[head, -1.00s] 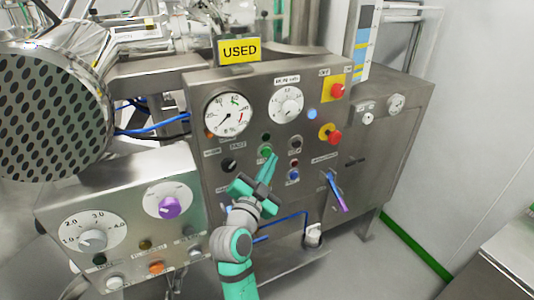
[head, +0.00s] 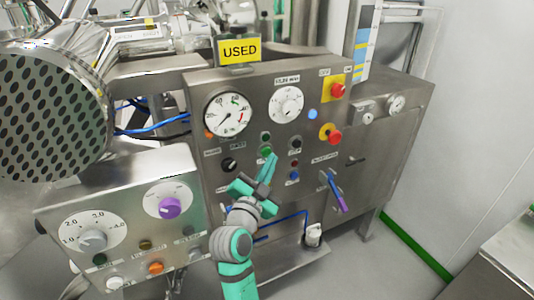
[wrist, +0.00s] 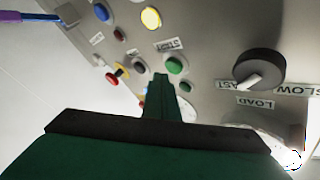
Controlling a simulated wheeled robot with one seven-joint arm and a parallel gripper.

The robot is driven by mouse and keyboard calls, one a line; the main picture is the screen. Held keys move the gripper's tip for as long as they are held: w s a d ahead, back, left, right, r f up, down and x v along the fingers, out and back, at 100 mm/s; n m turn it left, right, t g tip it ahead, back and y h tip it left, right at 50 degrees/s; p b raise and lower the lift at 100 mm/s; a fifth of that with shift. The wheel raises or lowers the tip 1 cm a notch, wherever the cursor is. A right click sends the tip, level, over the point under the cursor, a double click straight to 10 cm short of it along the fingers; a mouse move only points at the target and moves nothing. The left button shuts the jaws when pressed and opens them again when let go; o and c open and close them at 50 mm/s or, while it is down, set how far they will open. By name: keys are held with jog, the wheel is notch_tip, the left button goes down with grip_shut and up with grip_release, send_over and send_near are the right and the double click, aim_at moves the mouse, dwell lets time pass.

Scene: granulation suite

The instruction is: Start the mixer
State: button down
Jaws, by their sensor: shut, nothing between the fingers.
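The mixer's steel control panel (head: 375,135) fills the middle of the head view. A green button (wrist: 174,65) with a START label (wrist: 170,44) shows in the wrist view, just beyond my fingertips; it also shows in the head view (head: 266,151), partly behind them. My gripper (head: 269,160) is shut and empty, its fingers pointing at the panel just below the green button. In the wrist view my fingertips (wrist: 160,80) lie close beside the button. I cannot tell whether they touch it. A smaller dark green round part (wrist: 185,87) sits near it.
A black selector knob (wrist: 259,68) marked SLOW and FAST is nearby. Red knobs on yellow plates (head: 334,136) are at the right, above a purple-tipped lever (head: 337,193). A yellow USED sign (head: 239,50) stands on top. A smaller panel with a purple knob (head: 169,207) is at left.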

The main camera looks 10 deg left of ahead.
jog(key=shift+w+a, duration=0.1)
jog(key=shift+w, duration=0.05)
dwell(0.4)
jog(key=shift+w+a, duration=0.15)
jog(key=shift+w, duration=0.05)
jog(key=shift+w+a, duration=0.15)
jog(key=shift+w, duration=0.15)
dwell(0.7)
jog(key=shift+w+a, duration=0.2)
jog(key=shift+a, duration=0.3)
jog(key=shift+s+f, duration=0.1)
dwell(0.6)
jog(key=shift+s+d, duration=0.1)
jog(key=shift+s, duration=0.65)
jog(key=shift+s+d, duration=0.1)
jog(key=shift+d, duration=0.05)
